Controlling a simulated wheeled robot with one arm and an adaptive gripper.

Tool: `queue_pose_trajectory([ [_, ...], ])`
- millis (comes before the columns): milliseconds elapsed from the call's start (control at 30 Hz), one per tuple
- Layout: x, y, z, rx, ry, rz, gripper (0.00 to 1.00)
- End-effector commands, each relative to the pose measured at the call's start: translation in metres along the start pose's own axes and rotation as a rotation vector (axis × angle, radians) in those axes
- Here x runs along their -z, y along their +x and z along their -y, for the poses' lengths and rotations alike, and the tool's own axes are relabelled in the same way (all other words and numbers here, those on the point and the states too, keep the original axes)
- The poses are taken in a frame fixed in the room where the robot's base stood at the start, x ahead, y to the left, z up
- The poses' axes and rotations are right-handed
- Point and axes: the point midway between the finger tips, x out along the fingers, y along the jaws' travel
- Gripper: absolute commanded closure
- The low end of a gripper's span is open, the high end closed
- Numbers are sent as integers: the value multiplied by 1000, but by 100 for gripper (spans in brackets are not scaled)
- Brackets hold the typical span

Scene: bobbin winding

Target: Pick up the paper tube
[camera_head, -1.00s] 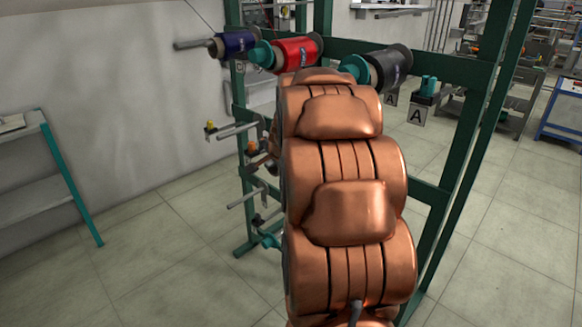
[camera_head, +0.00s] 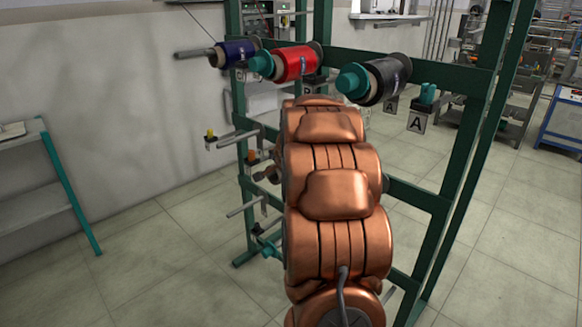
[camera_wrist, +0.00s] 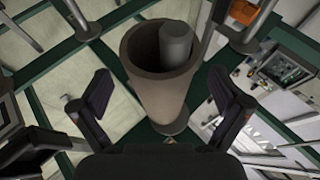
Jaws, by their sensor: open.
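The paper tube (camera_wrist: 148,88) is a grey-brown hollow tube seen end-on in the wrist view, with a grey rod (camera_wrist: 177,42) showing inside its open end. My gripper (camera_wrist: 163,100) is open, with one dark finger on each side of the tube. Gaps show between both fingers and the tube wall, so they do not touch it in this view. In the head view my copper-coloured arm hides the gripper, and I cannot make out the tube there.
A green frame (camera_head: 428,68) stands ahead, bearing a blue spool (camera_head: 236,50), a red spool (camera_head: 297,63) and a dark grey spool (camera_head: 384,78). Several small rods stick out at its left. A shelf (camera_head: 28,180) stands at the left. The floor (camera_head: 140,255) between is clear.

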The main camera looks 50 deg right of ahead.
Motion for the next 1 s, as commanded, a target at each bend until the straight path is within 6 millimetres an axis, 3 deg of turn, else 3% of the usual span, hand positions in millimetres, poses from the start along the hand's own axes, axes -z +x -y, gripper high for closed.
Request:
queue_pose_trajectory([
  [200,0,21,0,-1,0,0,0],
  [467,1,22,0,1,0,-1,0],
  [1000,1,22,1,1,0,-2,56],
])
